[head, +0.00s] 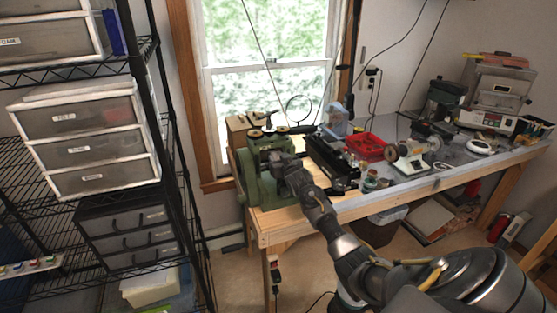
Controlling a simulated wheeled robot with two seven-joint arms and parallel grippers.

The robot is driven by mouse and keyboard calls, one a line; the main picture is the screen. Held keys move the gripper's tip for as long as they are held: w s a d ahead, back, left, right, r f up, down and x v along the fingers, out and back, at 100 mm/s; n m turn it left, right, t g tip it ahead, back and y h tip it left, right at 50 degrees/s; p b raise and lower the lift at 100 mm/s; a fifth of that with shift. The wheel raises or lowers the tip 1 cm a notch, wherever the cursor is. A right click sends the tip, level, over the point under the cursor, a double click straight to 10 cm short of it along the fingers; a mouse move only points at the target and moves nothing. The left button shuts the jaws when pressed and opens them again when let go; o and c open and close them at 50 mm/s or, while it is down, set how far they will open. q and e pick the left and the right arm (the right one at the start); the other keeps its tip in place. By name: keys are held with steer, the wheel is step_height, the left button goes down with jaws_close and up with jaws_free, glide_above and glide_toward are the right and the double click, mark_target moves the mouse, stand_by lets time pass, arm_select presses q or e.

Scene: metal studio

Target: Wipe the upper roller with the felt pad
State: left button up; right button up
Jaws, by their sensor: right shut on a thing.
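The green rolling mill (248,180) stands at the left end of the workbench, with dark knobs on its top. My right arm reaches in from the lower right, and its gripper (281,161) is at the front of the mill, close to the roller opening. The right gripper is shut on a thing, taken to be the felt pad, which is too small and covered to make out. The upper roller is hidden behind the gripper and the mill's frame, so I cannot tell whether the pad touches it. My left gripper is not in view.
The workbench (408,198) holds a red tray (364,147), a black machine (332,157), small jars (371,179) and a polishing motor (409,156) right of the mill. A black wire shelf (154,130) with drawer units stands at left. A window is behind the mill.

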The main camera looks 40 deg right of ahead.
steer(key=shift+w+a, duration=0.25)
steer(key=shift+a, duration=0.5)
steer(key=shift+w+a, duration=0.2)
steer(key=shift+a, duration=0.5)
steer(key=shift+a, duration=0.1)
steer(key=shift+p, duration=0.3)
steer(key=shift+s+d, duration=0.3)
steer(key=shift+d, duration=0.55)
steer(key=shift+s+d, duration=0.25)
steer(key=shift+d, duration=0.55)
steer(key=shift+d, duration=0.1)
steer(key=shift+w+a, duration=0.1)
steer(key=shift+a, duration=0.15)
steer(key=shift+a+p, duration=0.3)
steer(key=shift+w+a, duration=0.25)
steer(key=shift+a, duration=0.4)
steer(key=shift+w+a, duration=0.25)
steer(key=shift+a, duration=0.35)
